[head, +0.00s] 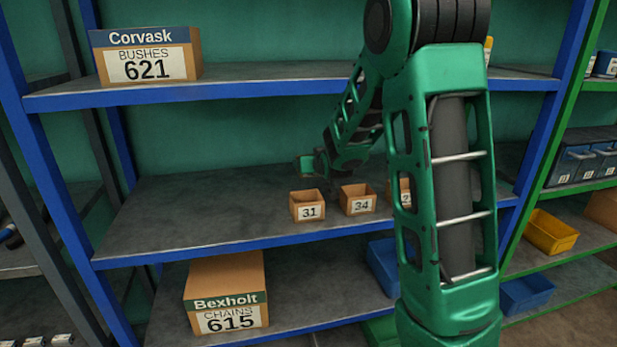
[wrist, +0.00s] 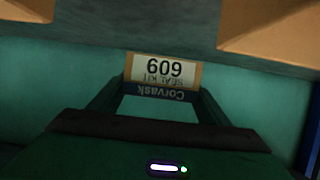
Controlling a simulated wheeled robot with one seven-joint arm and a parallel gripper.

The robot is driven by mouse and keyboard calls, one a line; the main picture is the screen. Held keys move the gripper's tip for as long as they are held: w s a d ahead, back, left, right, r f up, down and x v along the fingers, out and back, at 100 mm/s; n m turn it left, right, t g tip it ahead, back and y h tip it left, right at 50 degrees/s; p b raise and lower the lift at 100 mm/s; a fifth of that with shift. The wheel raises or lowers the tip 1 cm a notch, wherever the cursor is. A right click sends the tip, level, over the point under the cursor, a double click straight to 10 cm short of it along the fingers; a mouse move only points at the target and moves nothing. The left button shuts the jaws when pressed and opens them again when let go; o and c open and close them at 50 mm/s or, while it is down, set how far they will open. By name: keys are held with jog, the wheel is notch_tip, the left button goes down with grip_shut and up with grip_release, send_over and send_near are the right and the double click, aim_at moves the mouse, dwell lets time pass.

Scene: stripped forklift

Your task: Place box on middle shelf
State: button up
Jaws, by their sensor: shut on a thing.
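The box (wrist: 163,70) is cardboard with a dark blue Corvask band and a white label reading SEAL KIT 609. It shows upside down in the wrist view, between the two fingers of my gripper (wrist: 160,104), which is shut on it. In the head view my arm reaches in above the middle shelf (head: 200,213); the held box cannot be made out there. In the wrist view a grey shelf surface (wrist: 130,28) lies close to the box; whether they touch is unclear.
Small open boxes 31 (head: 309,206) and 34 (head: 358,200) stand on the middle shelf, with another partly behind my arm. Its left part is clear. Box 621 (head: 147,58) is on the upper shelf, box 615 (head: 227,293) on the lower. Blue uprights flank the shelves.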

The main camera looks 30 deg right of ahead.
aim_at(310, 184)
jog(key=shift+x, duration=0.95)
jog(key=shift+s+f, duration=0.1)
jog(key=shift+f, duration=1.95)
jog(key=o, duration=1.2)
jog(key=shift+o, duration=0.2)
jog(key=v, duration=1.2)
jog(key=shift+f, duration=0.1)
jog(key=shift+s, duration=0.1)
